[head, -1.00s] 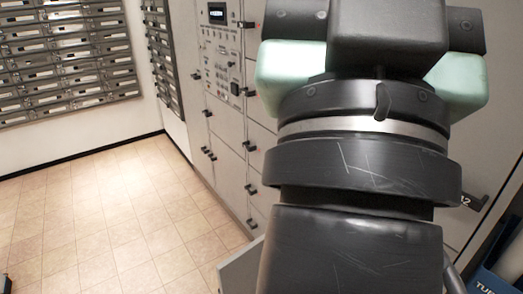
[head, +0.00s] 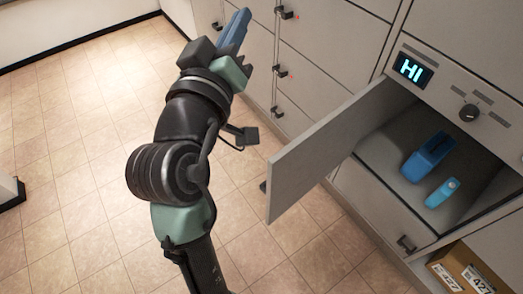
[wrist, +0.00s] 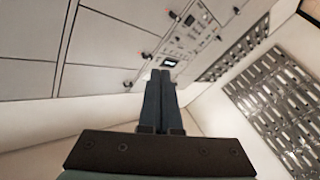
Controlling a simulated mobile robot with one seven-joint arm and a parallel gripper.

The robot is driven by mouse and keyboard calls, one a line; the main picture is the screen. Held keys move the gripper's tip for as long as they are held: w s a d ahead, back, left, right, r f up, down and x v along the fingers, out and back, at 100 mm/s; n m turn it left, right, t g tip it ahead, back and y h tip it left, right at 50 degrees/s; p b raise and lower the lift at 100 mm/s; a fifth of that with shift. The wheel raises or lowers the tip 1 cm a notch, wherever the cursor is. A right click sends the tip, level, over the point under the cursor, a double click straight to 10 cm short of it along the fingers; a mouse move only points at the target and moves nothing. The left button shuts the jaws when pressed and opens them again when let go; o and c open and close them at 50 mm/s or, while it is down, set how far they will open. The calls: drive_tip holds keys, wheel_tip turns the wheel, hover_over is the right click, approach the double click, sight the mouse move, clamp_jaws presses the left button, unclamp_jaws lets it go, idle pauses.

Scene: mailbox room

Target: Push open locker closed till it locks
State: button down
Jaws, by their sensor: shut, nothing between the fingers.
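The open locker shows in the head view, with its grey door (head: 335,140) swung out to the left, well away from the frame. Inside the open compartment (head: 385,140) are a blue box (head: 428,158) and a light blue bottle (head: 441,192). My gripper (head: 243,18) is at the upper left of the door, apart from it, on the door's outer side. In the wrist view my gripper (wrist: 160,75) has its two fingers together with nothing between them. The open door is not in the wrist view.
Closed lockers with black handles (head: 284,12) line the wall behind my gripper. Above the open compartment are a lit "HI" display (head: 412,70) and a black knob (head: 469,112). The tiled floor (head: 75,150) at left is clear.

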drive_tip(key=s+a+f+n+g+h+b, duration=0.1)
drive_tip(key=s+f+n+b, duration=0.3)
drive_tip(key=f, duration=1)
drive_tip(key=s+a+f+n+g+h+b, duration=0.15)
drive_tip(key=f+b, duration=0.55)
drive_tip(key=f, duration=0.7)
drive_tip(key=s+a+f+n+g+h+b, duration=0.1)
drive_tip(key=s+a+f+n+h+b, duration=0.3)
drive_tip(key=f, duration=1)
drive_tip(key=w+d+y+b, duration=0.2)
drive_tip(key=w+d+b, duration=0.1)
drive_tip(key=w+d, duration=0.4)
drive_tip(key=shift+d+r+m, duration=0.2)
drive_tip(key=shift+d+m, duration=0.15)
drive_tip(key=shift+d, duration=1.05)
drive_tip(key=shift+s+t, duration=0.1)
drive_tip(key=shift+t, duration=0.15)
